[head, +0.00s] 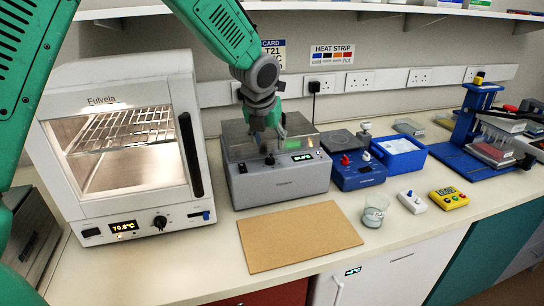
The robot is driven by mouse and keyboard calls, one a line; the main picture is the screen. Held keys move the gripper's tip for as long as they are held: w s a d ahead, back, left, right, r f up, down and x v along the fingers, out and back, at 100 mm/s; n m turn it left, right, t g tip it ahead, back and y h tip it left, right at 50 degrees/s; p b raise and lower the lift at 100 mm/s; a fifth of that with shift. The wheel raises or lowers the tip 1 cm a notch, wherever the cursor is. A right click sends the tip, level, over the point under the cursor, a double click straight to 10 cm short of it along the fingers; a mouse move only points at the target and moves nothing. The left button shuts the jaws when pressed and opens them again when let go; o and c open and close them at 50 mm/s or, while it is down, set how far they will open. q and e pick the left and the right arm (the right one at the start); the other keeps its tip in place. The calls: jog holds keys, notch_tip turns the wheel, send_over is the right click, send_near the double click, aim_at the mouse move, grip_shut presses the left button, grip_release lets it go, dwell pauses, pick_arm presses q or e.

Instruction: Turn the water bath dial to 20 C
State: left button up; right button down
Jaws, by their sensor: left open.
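The water bath (283,187) is a grey box with a clear lid in the middle of the bench. Its front has a small lit green display (302,157), too small to read surely. A dark dial (270,160) shows on its front top edge, with another small knob (242,168) left of it. My left gripper (268,135) is open and points down just above and behind the dial, apart from it as far as I can tell. Its fingers partly cover the lid. My right gripper is not in view.
A white oven (130,228) with its own dial stands close on the left. A blue stirrer (353,170) and blue tub (399,153) stand on the right. A brown board (298,236) lies in front, with a glass beaker (375,211) beside it. Wall sockets and a shelf are behind.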

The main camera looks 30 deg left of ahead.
aim_at(270, 155)
pick_arm(q)
jog(key=x, duration=0.4)
jog(key=a+x, duration=0.1)
jog(key=x, duration=0.1)
jog(key=shift+f, duration=0.4)
jog(key=shift+w+d, duration=0.1)
jog(key=shift+d, duration=0.15)
grip_shut()
